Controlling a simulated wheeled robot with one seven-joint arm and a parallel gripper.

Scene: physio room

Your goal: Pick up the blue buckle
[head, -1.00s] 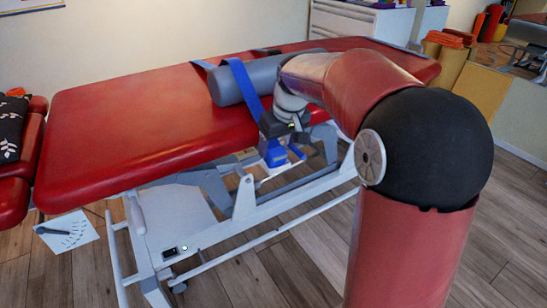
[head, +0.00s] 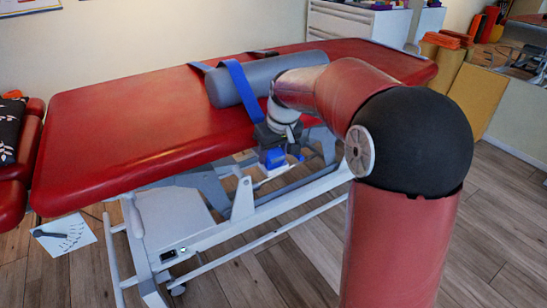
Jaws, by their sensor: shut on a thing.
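The blue buckle (head: 272,158) hangs at the front edge of the red treatment table, below the blue strap (head: 243,88) that runs over a grey roller (head: 262,77). My gripper (head: 276,154) points down at the table's edge and is shut on the buckle. The fingers are small and dark, and partly hidden against the buckle and the frame behind. The upper part of the strap still lies over the roller, and my wrist covers part of the area just right of it.
The red table top (head: 130,120) is mostly bare left of the roller. Its grey metal frame (head: 243,200) stands close below my gripper. A red padded seat (head: 18,165) is at far left. A white drawer cabinet (head: 350,25) stands behind.

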